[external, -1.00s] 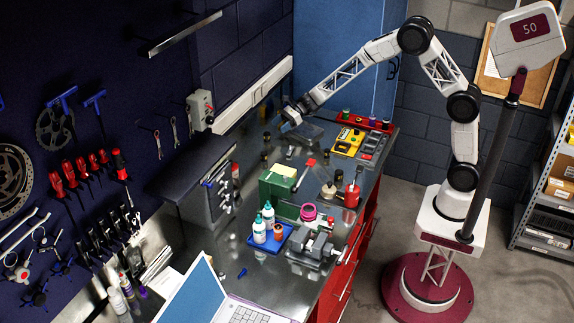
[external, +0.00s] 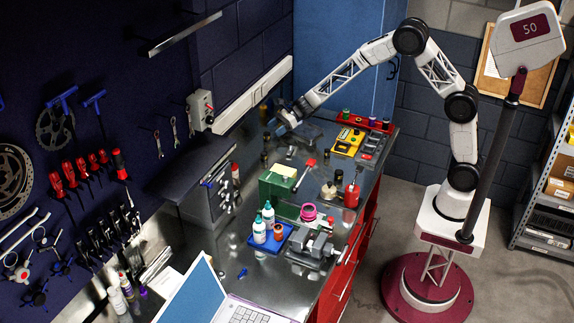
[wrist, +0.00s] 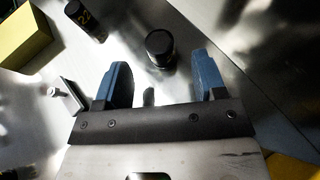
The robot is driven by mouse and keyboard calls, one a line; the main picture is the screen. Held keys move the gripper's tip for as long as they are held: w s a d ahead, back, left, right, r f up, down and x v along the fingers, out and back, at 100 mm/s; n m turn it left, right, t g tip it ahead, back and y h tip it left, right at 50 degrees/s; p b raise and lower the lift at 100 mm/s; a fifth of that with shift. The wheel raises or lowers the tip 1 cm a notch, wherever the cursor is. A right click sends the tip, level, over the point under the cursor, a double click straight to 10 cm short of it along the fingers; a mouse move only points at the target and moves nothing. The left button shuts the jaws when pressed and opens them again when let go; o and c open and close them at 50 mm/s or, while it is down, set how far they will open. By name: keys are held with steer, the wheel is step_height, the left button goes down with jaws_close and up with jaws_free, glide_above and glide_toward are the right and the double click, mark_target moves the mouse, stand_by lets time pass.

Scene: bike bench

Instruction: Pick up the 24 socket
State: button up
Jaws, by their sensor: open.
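My gripper (external: 284,124) is low over the far part of the metal bench in the external view. In the wrist view my gripper (wrist: 162,70) shows two blue fingers, spread apart with nothing between them. A short dark cylinder, likely a socket (wrist: 160,46), stands just beyond the fingertips, roughly centred on the gap. No number is readable on it. Another dark socket marked 22 (wrist: 85,19) is at the upper left of the wrist view, beyond the left finger. I cannot tell which socket is the 24.
A yellow block (wrist: 22,36) is at the left of the wrist view, and a small metal part (wrist: 68,95) lies left of the left finger. In the external view, a yellow case (external: 348,142) and a red rack (external: 365,122) are to the gripper's right.

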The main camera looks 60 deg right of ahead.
mark_target(268, 133)
steer(key=shift+a, duration=0.1)
steer(key=shift+x, duration=2.55)
steer(key=shift+r, duration=0.15)
steer(key=c, duration=1)
steer(key=shift+c, duration=0.2)
steer(key=shift+r, duration=0.15)
